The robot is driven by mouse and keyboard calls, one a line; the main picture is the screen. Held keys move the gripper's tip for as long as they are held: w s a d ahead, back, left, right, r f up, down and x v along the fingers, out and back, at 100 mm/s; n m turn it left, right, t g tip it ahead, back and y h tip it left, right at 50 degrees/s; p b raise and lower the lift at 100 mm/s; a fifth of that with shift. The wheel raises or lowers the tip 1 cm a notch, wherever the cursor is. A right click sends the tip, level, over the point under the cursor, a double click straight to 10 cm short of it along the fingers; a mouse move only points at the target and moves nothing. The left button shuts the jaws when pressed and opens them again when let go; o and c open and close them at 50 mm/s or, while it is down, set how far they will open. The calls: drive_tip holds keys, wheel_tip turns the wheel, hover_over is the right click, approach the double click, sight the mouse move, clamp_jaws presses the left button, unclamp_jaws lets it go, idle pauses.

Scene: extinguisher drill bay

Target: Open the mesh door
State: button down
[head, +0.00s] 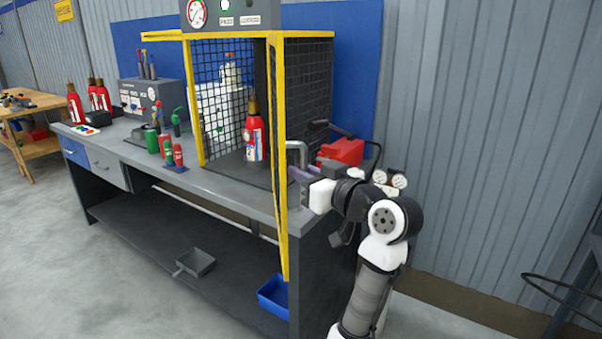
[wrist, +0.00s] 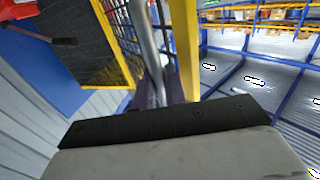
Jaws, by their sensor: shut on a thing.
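The mesh door (head: 284,225) has a yellow frame and stands swung out from the cage. It is nearly edge-on in the head view, with its lower end in front of the bench edge. Its grey bar handle (head: 297,147) is on the right face. My gripper (head: 303,175) is shut on this handle from the right. In the wrist view, the handle (wrist: 147,42) runs down between the purple fingers (wrist: 160,88), beside the yellow door frame (wrist: 187,50). The exact finger contact is partly hidden.
A red extinguisher (head: 254,138) stands inside the cage, its front uncovered. A red box (head: 343,151) sits right of the cage, close to my arm. Small cylinders (head: 167,146) stand left on the bench (head: 130,150). A blue bin (head: 273,295) is below. Floor at front left is clear.

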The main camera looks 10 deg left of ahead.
drive_tip(key=c, duration=1.6)
unclamp_jaws()
drive_tip(key=shift+o, duration=0.2)
drive_tip(key=b+v, duration=0.3)
drive_tip(key=v, duration=1)
drive_tip(key=shift+s+d, duration=0.25)
drive_tip(key=shift+d, duration=0.05)
